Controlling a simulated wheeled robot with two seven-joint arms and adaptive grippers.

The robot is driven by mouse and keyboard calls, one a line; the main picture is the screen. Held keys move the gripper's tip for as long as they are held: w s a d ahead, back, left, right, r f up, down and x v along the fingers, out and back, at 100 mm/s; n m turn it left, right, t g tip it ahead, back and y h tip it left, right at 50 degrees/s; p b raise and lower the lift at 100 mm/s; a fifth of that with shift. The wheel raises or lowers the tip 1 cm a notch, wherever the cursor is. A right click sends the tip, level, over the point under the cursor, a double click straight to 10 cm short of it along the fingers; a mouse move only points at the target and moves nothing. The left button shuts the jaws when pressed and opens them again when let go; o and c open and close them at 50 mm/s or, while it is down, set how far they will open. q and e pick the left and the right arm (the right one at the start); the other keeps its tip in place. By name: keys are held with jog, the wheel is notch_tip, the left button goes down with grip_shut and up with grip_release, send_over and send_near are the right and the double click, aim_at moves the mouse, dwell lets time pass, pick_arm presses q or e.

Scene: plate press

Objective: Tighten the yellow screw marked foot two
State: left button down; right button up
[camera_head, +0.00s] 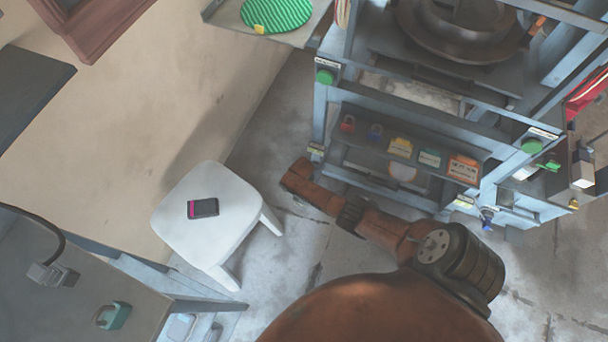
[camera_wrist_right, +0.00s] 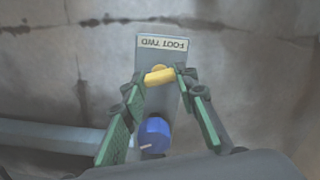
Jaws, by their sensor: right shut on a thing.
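In the right wrist view the yellow screw (camera_wrist_right: 159,76) stands on a grey-blue foot plate whose label (camera_wrist_right: 162,43) reads FOOT TWO, upside down. My right gripper (camera_wrist_right: 160,79) has its two green-padded fingers shut on the yellow screw, one tip at each end of it. A blue rounded knob (camera_wrist_right: 153,134) with a pale mark sits between the fingers, nearer the camera. In the head view a brown arm of mine reaches towards the base of the press frame (camera_head: 320,105); I cannot make out the gripper there. My left gripper is in neither view.
The press frame holds a shelf of coloured padlocks and boxes (camera_head: 400,148) and green buttons (camera_head: 325,77). A white stool (camera_head: 232,212) with a dark phone-like device (camera_head: 203,208) stands left of the arm. Bare concrete floor (camera_head: 295,235) lies between.

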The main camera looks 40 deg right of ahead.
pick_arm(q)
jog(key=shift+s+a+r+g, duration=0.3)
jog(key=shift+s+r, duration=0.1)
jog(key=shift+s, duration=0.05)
pick_arm(e)
jog(key=shift+m, duration=2)
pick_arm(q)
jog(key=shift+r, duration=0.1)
pick_arm(e)
jog(key=o, duration=1.2)
jog(key=shift+c, duration=0.2)
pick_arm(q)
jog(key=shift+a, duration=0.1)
pick_arm(e)
jog(key=shift+w+r, duration=0.1)
jog(key=shift+a+r, duration=0.15)
jog(key=shift+r, duration=0.4)
notch_tip(320, 180, up, 11)
jog(key=shift+f, duration=0.2)
